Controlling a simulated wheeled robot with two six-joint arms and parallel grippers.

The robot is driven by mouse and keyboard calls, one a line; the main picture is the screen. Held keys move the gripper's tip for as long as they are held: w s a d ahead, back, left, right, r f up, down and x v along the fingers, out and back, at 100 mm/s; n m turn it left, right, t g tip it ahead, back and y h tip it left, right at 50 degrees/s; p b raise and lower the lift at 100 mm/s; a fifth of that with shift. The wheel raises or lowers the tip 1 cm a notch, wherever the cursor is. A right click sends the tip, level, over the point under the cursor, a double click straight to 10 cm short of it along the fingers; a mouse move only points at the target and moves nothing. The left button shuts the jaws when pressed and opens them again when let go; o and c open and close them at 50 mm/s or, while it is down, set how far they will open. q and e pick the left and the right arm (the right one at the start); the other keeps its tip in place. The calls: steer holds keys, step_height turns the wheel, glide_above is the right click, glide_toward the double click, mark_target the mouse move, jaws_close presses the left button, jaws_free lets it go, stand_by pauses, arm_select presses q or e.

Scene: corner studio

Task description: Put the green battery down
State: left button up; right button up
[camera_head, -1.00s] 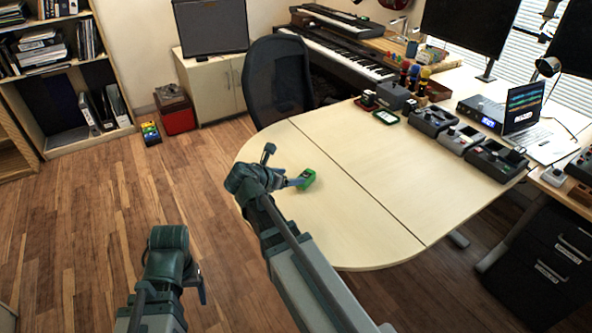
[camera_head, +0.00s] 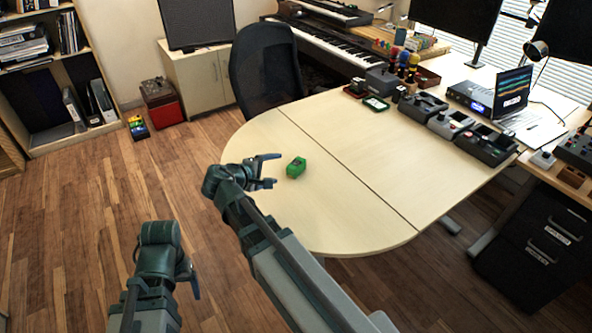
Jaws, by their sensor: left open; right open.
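The green battery (camera_head: 296,167) is a small green block with a dark top, resting on the pale wooden desk (camera_head: 345,210) near its rounded left end. My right gripper (camera_head: 274,170) is open and empty just left of the battery, its two fingers apart and pointing toward it. A small gap of bare desk shows between them. My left gripper (camera_head: 194,279) hangs low at the left, over the wooden floor and away from the desk. It is open, though its fingers are seen partly edge-on.
An office chair (camera_head: 265,75) stands behind the desk. A laptop (camera_head: 511,92), pedals (camera_head: 485,146) and a small green-rimmed device (camera_head: 376,103) sit further right and back. The desk around the battery is clear. A dark drawer cabinet (camera_head: 535,240) stands at the right.

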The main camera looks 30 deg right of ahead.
steer(key=m, duration=0.3)
steer(key=a+m, duration=0.1)
steer(key=m, duration=0.2)
steer(key=m+b, duration=0.1)
steer(key=m, duration=0.3)
steer(key=shift+s+a+f+h, duration=0.2)
steer(key=shift+s+h, duration=0.1)
steer(key=shift+h, duration=0.1)
steer(key=m, duration=0.5)
steer(key=m+b, duration=0.4)
glide_toward(294, 165)
steer(key=x, duration=0.3)
steer(key=shift+w+d+f+t+h, duration=0.1)
steer(key=shift+w+d+t+h, duration=0.1)
steer(key=shift+d+t+h, duration=0.15)
steer(key=b+x, duration=0.1)
steer(key=x, duration=0.1)
steer(key=b+x, duration=0.2)
steer(key=x, duration=0.1)
steer(key=shift+f, duration=0.35)
steer(key=shift+s, duration=0.1)
